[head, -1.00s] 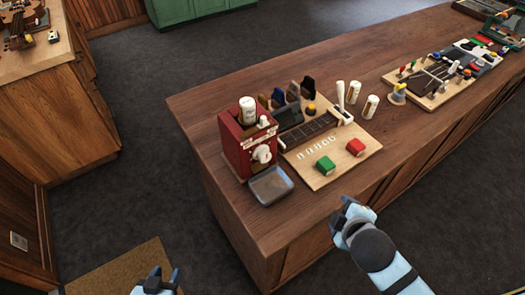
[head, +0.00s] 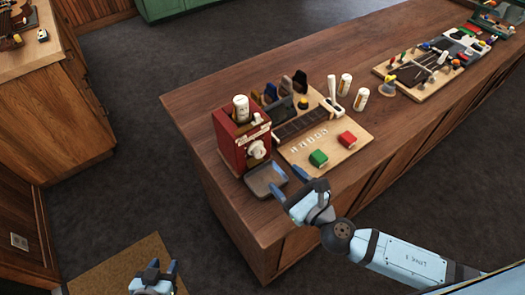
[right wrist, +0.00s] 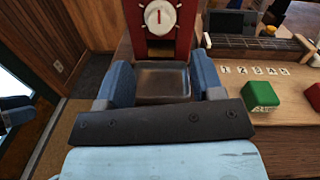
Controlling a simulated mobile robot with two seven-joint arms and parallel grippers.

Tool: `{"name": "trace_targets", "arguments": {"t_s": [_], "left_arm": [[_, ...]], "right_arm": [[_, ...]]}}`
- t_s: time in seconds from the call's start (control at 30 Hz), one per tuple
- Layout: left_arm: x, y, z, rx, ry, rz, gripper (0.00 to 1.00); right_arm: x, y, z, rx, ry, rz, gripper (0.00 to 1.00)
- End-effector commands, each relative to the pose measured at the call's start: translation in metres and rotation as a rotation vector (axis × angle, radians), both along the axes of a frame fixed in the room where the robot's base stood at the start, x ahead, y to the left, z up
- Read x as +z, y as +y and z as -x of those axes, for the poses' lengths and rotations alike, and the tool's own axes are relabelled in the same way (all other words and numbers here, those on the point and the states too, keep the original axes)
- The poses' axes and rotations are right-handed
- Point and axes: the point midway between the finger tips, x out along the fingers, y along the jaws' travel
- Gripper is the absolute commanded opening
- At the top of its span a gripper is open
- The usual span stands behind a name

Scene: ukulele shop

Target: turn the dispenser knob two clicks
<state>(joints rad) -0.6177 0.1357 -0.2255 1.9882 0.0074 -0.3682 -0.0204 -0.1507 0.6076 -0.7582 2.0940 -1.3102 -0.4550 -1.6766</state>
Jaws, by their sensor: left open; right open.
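The red dispenser (head: 231,140) stands near the left end of the wooden counter, with a white can on top. Its white knob (head: 258,149) is on the front face; in the right wrist view the knob (right wrist: 160,17) shows a red mark and small marks around it. A grey tray (head: 264,180) sits below the knob. My right gripper (head: 288,182) is open and empty, in front of the tray and below the knob, apart from the knob. In the right wrist view its blue fingers (right wrist: 161,82) frame the tray. My left gripper (head: 155,272) is open and empty, low at the left above the floor.
To the right of the dispenser lies a wooden board (head: 325,155) with a green block (head: 318,158), a red block (head: 347,139) and a fretboard. White cylinders (head: 361,99) stand behind it. Another tool board (head: 430,75) lies farther right. Bare counter (head: 200,95) lies behind the dispenser.

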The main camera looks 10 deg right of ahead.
Motion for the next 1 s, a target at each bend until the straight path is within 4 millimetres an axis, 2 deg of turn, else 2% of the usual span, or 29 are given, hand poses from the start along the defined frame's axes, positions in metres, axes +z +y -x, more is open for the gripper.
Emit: {"name": "trace_targets", "arguments": {"t_s": [0.03,0.2,0.4,0.6,0.87,0.97,1.0], "left_arm": [[0.008,0.002,-0.001,0.002,-0.003,-0.002,0.43],[0.017,0.005,-0.001,0.007,-0.006,-0.006,0.43],[0.021,0.004,0.001,0.010,-0.002,-0.005,0.43],[0.021,0.004,0.003,0.011,0.003,-0.005,0.43],[0.021,0.004,0.004,0.011,0.004,-0.005,0.43],[0.021,0.004,0.004,0.011,0.003,-0.005,0.43],[0.021,0.004,0.004,0.011,0.003,-0.005,0.43]], "right_arm": [[0.005,0.005,-0.012,-0.001,-0.003,-0.002,0.61],[0.004,0.021,-0.045,-0.002,-0.001,-0.004,0.61],[0.002,0.033,-0.073,-0.003,0.001,-0.004,0.61],[0.001,0.039,-0.085,-0.002,0.003,-0.004,0.61],[0.000,0.039,-0.086,-0.001,0.003,-0.004,0.61],[0.000,0.039,-0.086,-0.002,0.003,-0.004,0.43],[0.000,0.039,-0.086,-0.002,0.003,-0.004,0.34]]}}
